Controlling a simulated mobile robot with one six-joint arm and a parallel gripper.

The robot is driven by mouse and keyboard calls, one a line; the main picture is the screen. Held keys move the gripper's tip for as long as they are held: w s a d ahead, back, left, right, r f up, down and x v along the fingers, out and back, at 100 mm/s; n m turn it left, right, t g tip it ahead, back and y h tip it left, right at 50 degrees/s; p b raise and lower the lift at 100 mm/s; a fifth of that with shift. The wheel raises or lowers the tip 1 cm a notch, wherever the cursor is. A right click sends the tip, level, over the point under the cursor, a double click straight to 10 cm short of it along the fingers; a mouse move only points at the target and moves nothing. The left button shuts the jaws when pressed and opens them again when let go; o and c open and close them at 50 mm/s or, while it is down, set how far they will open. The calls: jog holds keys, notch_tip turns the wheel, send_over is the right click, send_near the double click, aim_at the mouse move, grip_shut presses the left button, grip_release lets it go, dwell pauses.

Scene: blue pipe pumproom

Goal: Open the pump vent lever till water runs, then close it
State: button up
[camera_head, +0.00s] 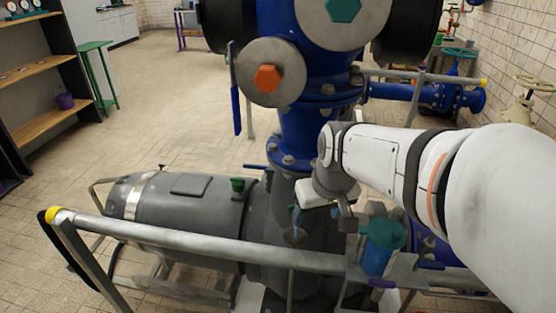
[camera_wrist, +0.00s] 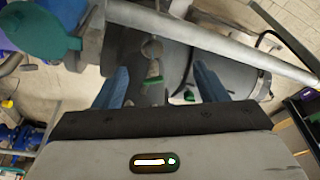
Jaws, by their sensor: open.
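My gripper (camera_wrist: 161,70) is open, with its two blue-grey fingers apart. Between and beyond them in the wrist view is a small fitting with a round metal top and a greenish tab (camera_wrist: 153,70), which may be the vent lever; I cannot tell whether a finger touches it. In the head view my gripper points down beside the grey pump body, partly hidden by my wrist. The grey pump motor (camera_head: 185,200) lies to its left and also shows in the wrist view (camera_wrist: 252,84). No running water is visible.
A grey railing (camera_head: 200,236) crosses in front of the pump. A teal-topped blue fitting (camera_head: 385,234) stands close right of my gripper. A blue vertical pipe (camera_head: 300,135) rises behind, with a long blue lever (camera_head: 236,105). Open tiled floor lies left.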

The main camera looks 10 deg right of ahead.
jog(key=shift+o, duration=1.4)
jog(key=w+f+n+b, duration=0.1)
jog(key=w+f+b, duration=0.2)
jog(key=w, duration=0.5)
jog(key=w+d+f+n+t+b, duration=0.1)
jog(key=w+f+b, duration=0.2)
jog(key=w+f, duration=0.3)
jog(key=w, duration=0.3)
jog(key=shift+w+d+f+y, duration=0.25)
jog(key=shift+d+f+y, duration=0.05)
jog(key=shift+y, duration=0.1)
jog(key=b+x, duration=0.1)
jog(key=x, duration=0.6)
jog(key=shift+w+f, duration=0.2)
jog(key=shift+f, duration=0.05)
jog(key=c, duration=1)
